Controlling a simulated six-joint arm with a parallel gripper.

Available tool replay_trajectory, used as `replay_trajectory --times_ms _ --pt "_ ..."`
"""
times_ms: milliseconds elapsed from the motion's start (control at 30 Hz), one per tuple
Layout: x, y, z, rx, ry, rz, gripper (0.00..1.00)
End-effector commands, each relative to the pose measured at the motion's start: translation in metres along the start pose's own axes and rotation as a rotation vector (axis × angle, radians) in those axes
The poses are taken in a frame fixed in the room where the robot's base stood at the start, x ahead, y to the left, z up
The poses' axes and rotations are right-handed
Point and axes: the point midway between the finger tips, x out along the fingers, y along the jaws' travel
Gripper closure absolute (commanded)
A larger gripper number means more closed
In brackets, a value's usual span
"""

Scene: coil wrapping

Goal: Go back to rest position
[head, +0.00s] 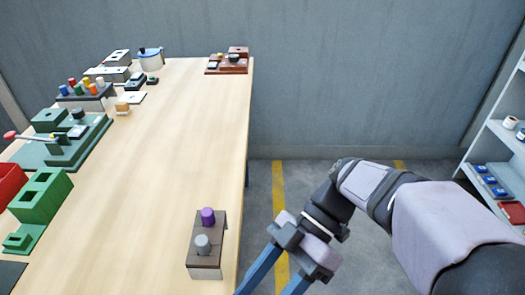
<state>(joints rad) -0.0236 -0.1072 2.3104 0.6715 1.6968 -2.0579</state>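My gripper (268,283) is at the bottom of the head view, just right of the table's edge and over the floor. Its two blue fingers are spread apart, with floor showing between them. The fingertips are cut off by the bottom of the picture, and no held object shows. My arm comes in from the lower right. On the wooden table (165,165), a dark block (206,262) near the right edge holds a purple peg (208,216) and a grey peg (202,245), both upright. The block is left of my gripper and apart from it.
Green fixtures (45,197) and a red box (10,185) line the table's left side. A block with coloured pegs (85,95), a blue-rimmed pot (150,58) and a red-brown base (227,64) stand farther back. Shelves (492,155) are at right. The table's middle is clear.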

Motion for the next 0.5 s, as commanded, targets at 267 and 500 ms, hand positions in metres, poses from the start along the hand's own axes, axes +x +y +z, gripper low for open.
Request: replay_trajectory --times_ms 267,500 --pt "0.005 0.02 0.077 0.576 -0.22 0.174 0.49" --pt "-0.007 0.035 0.147 1.073 -0.35 0.454 0.49"
